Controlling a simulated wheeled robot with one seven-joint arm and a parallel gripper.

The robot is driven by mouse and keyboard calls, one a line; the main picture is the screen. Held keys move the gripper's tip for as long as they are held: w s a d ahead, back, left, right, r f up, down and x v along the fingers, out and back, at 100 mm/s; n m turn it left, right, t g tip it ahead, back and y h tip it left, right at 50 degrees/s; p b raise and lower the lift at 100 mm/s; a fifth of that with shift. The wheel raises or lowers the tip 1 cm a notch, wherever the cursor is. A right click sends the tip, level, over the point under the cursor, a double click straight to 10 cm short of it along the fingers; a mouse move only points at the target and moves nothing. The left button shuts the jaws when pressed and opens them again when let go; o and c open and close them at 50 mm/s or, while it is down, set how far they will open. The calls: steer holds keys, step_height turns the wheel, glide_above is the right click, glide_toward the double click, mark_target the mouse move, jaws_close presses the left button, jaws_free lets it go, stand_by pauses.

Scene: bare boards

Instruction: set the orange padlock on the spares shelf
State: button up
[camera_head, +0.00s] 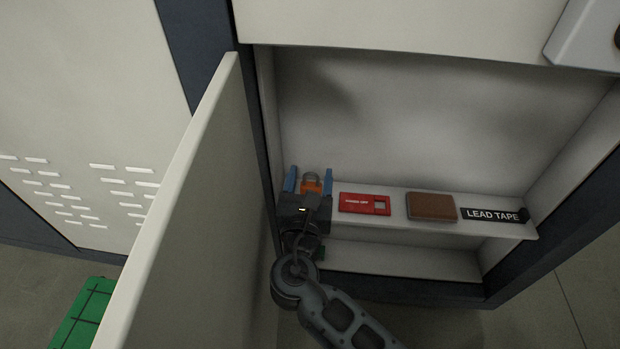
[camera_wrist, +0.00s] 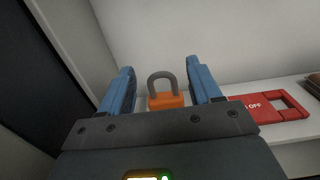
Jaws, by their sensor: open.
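The orange padlock (camera_head: 312,183) with a grey shackle stands upright at the left end of a white shelf (camera_head: 398,205) inside an open cabinet. My gripper (camera_head: 308,180) is at that end of the shelf, its blue fingers open on either side of the padlock. In the wrist view the padlock (camera_wrist: 166,98) sits between the two fingers (camera_wrist: 163,92), with gaps showing at both sides. The lower part of the padlock is hidden by my gripper body.
On the shelf, right of the padlock, lie a red tag (camera_head: 364,204), a brown wallet-like block (camera_head: 431,206) and a black "LEAD TAPE" label (camera_head: 492,215). The open cabinet door (camera_head: 185,220) stands close left of my arm. A green mat (camera_head: 82,315) lies on the floor.

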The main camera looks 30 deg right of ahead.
steer(key=shift+r, duration=0.2)
steer(key=p+v, duration=0.3)
steer(key=v, duration=0.9)
steer(key=shift+p, duration=0.35)
steer(key=shift+f, duration=0.1)
steer(key=s+d+f+m+g+y, duration=0.25)
steer(key=s+f+m+y, duration=0.2)
steer(key=s, duration=0.35)
steer(key=s+d+f+m+g+y, duration=0.1)
steer(key=s+d+f+m+y, duration=0.3)
steer(key=s, duration=0.4)
steer(key=s+r+m+t, duration=0.1)
steer(key=s+r+m, duration=0.6)
steer(key=r+m, duration=0.2)
steer(key=s+d+r+m+t+y, duration=0.1)
steer(key=s+r+m+t, duration=0.1)
steer(key=s+r+m, duration=0.5)
step_height(320, 180, up, 3)
steer(key=m, duration=0.4)
steer(key=shift+r+m, duration=0.2)
steer(key=shift+m, duration=0.15)
